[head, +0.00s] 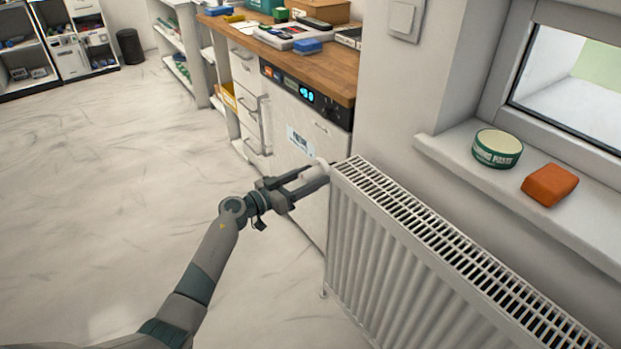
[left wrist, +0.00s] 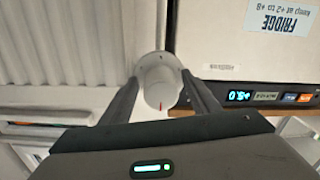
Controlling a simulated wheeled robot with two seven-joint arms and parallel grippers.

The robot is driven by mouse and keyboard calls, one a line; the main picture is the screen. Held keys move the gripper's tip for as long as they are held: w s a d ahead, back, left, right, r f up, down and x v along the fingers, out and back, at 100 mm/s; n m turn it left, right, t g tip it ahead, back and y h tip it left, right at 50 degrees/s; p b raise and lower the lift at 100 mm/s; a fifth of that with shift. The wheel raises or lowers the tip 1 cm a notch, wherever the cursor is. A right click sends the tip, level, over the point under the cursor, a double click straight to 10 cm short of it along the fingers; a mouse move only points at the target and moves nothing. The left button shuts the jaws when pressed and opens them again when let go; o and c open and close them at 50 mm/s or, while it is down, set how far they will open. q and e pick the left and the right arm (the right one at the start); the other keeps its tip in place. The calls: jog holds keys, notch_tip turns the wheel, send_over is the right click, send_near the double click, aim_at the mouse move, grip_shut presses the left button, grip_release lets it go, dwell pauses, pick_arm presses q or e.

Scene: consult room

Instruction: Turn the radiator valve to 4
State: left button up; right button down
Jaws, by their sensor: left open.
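The white radiator (head: 375,255) stands below the window sill on the right in the head view. Its white valve knob (head: 316,172) is at the radiator's upper left end. In the left wrist view the knob (left wrist: 159,84) shows between the fingers, with a small red mark on its face; no number can be read. My left gripper (head: 306,181) is open, with one finger on each side of the knob; I cannot tell whether either finger touches it. The left wrist view also shows the gripper (left wrist: 157,100) and the ribbed radiator (left wrist: 70,45). My right gripper is not in view.
A fridge (head: 290,140) with a lit display stands under the wooden counter (head: 330,75), close behind the valve. A green-and-white tin (head: 497,149) and an orange block (head: 550,185) sit on the window sill (head: 455,150). The floor (head: 120,180) at the left is clear.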

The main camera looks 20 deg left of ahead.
pick_arm(q)
jog(key=c, duration=1.1)
